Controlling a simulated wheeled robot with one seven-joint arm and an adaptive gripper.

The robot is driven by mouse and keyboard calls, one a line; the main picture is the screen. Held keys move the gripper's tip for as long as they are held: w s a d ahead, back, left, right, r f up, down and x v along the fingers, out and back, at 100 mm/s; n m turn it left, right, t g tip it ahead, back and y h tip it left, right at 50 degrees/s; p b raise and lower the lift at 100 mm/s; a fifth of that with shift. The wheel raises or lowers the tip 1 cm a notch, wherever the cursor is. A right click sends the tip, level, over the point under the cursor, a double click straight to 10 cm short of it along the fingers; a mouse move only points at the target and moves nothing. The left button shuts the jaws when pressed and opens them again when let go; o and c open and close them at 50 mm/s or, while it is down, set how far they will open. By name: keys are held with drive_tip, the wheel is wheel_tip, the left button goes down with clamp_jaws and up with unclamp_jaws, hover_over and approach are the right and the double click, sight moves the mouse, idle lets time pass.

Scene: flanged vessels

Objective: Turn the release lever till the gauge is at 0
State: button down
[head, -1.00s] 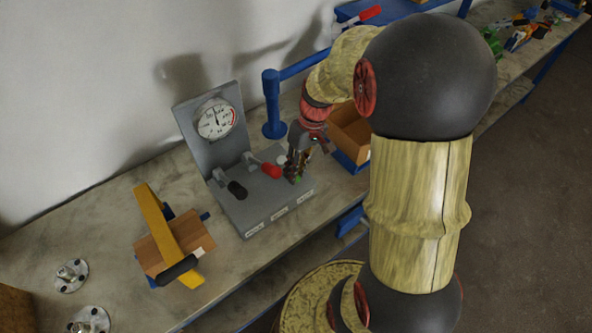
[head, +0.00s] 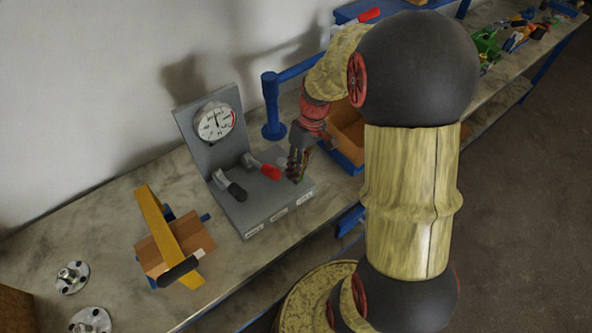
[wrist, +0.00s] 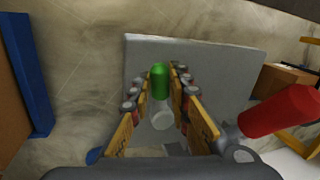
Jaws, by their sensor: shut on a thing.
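A grey panel (head: 187,129) with a round white gauge (head: 215,121) stands on the bench. The gauge's needle appears to point roughly up; its numbers are too small to read. On the panel's base are a black-handled lever (head: 236,191) and a red-handled lever (head: 270,172). My gripper (head: 297,176) is at the base's right end. In the wrist view, my gripper (wrist: 160,95) is shut around a green-handled lever (wrist: 160,81), with the handle between its fingers. The red handle (wrist: 282,111) is to the right, apart from the fingers. The green lever is mostly hidden in the head view.
A yellow bar (head: 166,231) lies across a brown block left of the panel. A blue post (head: 272,105) and a brown bin (head: 347,133) stand close behind and right of my gripper. Flanged metal pieces (head: 72,277) sit at the far left.

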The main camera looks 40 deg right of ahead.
drive_tip(key=d+n+p, duration=0.1)
drive_tip(key=w+d+n+p, duration=0.1)
drive_tip(key=n, duration=0.1)
drive_tip(key=shift+r+n+g, duration=0.1)
drive_tip(key=shift+n+g, duration=0.2)
drive_tip(key=shift+g, duration=0.1)
drive_tip(key=n, duration=0.1)
drive_tip(key=w+d+n+p, duration=0.1)
drive_tip(key=shift+n+g+h, duration=0.3)
drive_tip(key=shift+n+h, duration=0.1)
drive_tip(key=shift+w+d+n+g+h+p, duration=0.15)
drive_tip(key=shift+w+d+n+h+p, duration=0.15)
drive_tip(key=shift+w+n+p, duration=0.65)
drive_tip(key=shift+w+d+n+g+h+p, duration=0.25)
drive_tip(key=shift+n+p, duration=0.3)
drive_tip(key=shift+n, duration=0.75)
drive_tip(key=shift+w+d+n+g+h+p, duration=0.1)
drive_tip(key=shift+w+d+n+h+p, duration=0.2)
drive_tip(key=shift+w+n+p, duration=0.6)
drive_tip(key=shift+s+n, duration=0.3)
drive_tip(key=shift+n, duration=0.05)
drive_tip(key=c, duration=1.7)
unclamp_jaws()
drive_tip(key=shift+o, duration=0.2)
drive_tip(key=v, duration=1.1)
drive_tip(key=shift+r, duration=0.4)
